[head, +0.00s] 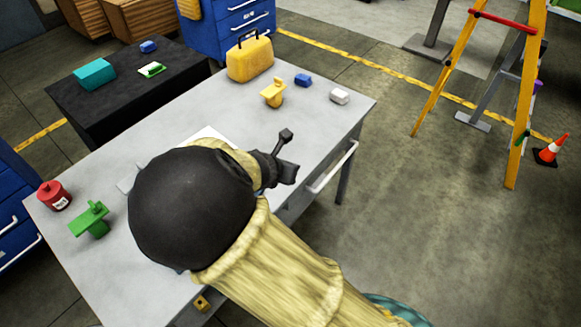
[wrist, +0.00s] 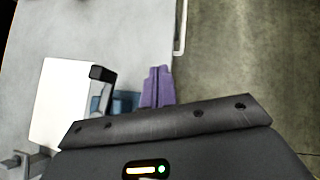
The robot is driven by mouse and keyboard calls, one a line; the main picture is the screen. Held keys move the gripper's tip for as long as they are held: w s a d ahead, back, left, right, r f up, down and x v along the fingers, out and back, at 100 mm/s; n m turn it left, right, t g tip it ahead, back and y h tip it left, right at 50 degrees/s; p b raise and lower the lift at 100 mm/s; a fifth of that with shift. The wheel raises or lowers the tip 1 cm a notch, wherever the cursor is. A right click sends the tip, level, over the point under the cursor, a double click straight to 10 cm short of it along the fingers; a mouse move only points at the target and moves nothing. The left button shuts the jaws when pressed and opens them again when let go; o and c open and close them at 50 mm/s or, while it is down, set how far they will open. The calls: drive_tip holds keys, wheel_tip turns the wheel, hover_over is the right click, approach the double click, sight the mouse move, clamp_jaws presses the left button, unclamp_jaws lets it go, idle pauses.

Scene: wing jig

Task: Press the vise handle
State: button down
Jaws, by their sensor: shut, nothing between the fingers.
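My gripper shows in the wrist view as two purple fingers (wrist: 157,86) pressed together, with nothing between them. They are over the grey workbench, close to its edge with a pale rail. Just left of the fingers is a blue piece (wrist: 127,101), partly hidden, with a bent black bar (wrist: 103,76) beside it; these may belong to the vise, but I cannot tell for sure. I cannot tell whether the fingers touch them. In the head view my arm covers this part of the bench, and the vise handle is not clearly seen.
An orange ladder (head: 525,100) stands at right; floor between is clear.

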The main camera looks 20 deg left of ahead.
drive_tip(key=d+r, duration=0.1)
drive_tip(key=s+d+r, duration=0.1)
drive_tip(key=shift+s+d+r, duration=0.1)
drive_tip(key=shift+s+r, duration=0.15)
drive_tip(key=shift+r, duration=0.1)
drive_tip(key=shift+w, duration=0.1)
